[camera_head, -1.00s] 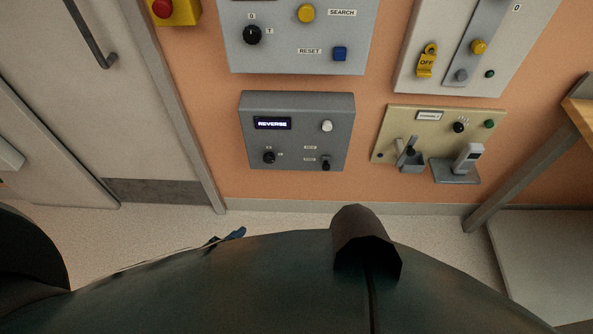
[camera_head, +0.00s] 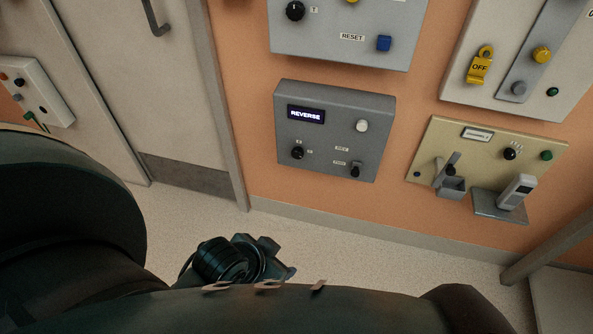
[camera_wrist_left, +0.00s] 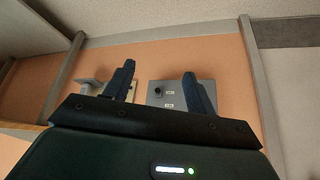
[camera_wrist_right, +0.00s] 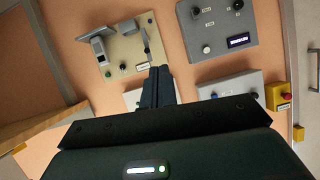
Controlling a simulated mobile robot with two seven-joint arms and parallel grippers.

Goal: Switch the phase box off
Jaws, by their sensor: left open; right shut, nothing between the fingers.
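A grey wall box with a lit "REVERSE" display, seemingly the phase box, is mid-picture in the head view (camera_head: 328,138). It has a white button, a black knob at lower left and a black switch at lower right; the small labels are unreadable. My left gripper (camera_head: 270,258) is below the box, apart from it, mostly hidden by my own body. In the left wrist view my left gripper (camera_wrist_left: 160,83) is open and empty, with the box (camera_wrist_left: 181,91) beyond its fingers. My right gripper (camera_wrist_right: 157,86) is shut and empty; the box (camera_wrist_right: 220,48) shows upside down above it.
A beige panel (camera_head: 443,132) with a holder and a grey handset is right of the box. A grey panel with a blue RESET button (camera_head: 384,43) is above. A pale panel with a yellow OFF tag (camera_head: 479,66) is upper right. A door (camera_head: 180,90) is left.

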